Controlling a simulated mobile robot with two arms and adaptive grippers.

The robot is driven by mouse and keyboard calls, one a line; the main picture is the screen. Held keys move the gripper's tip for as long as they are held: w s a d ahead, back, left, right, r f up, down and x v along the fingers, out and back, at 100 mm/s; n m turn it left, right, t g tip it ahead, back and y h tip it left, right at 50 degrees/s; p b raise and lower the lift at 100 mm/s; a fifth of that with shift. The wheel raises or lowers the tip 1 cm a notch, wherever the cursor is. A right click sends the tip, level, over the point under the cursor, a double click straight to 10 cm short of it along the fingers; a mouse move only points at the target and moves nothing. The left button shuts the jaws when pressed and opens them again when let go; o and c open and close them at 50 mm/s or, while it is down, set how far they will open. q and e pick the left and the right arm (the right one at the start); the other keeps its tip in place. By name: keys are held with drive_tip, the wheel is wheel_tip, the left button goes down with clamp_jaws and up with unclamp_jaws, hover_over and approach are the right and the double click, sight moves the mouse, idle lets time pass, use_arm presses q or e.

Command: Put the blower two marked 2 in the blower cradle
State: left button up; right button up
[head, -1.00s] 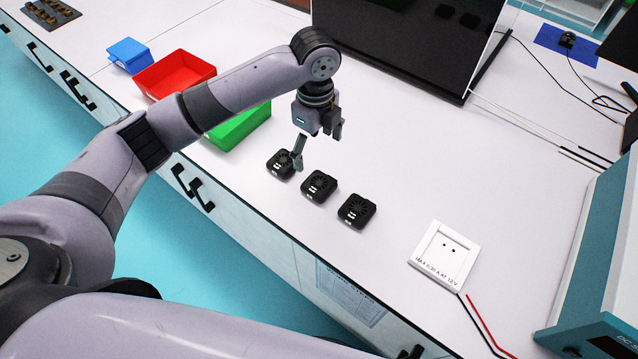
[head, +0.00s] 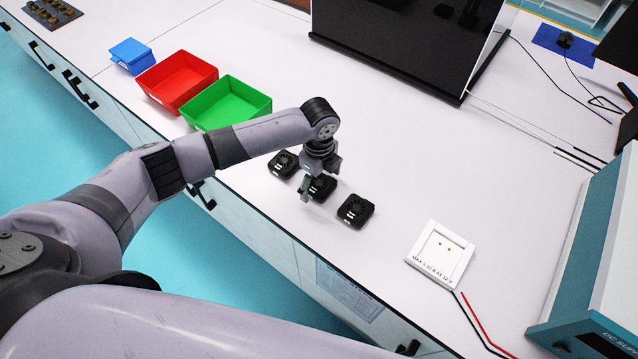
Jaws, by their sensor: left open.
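Three black blowers lie in a row on the white bench: one at the upper left (head: 283,164), a middle one (head: 322,187) and one at the lower right (head: 356,211). Their markings are too small to read. My left gripper (head: 320,184) is open, low over the middle blower, with fingers on either side of it and partly hiding it. I cannot tell whether they touch it. The blower cradle (head: 456,268), a white square with a recess and two small contacts, lies empty to the right. My right gripper is not in view.
Green (head: 258,98), red (head: 207,70) and blue (head: 130,50) bins stand at the upper left. A dark screen (head: 400,45) stands behind. A teal power supply (head: 575,260) is at the right. Red and black wires run from the cradle. The bench between blowers and cradle is clear.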

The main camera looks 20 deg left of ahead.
use_arm(q)
drive_tip(key=c, duration=1.4)
drive_tip(key=shift+o, duration=0.2)
drive_tip(key=shift+r, duration=0.15)
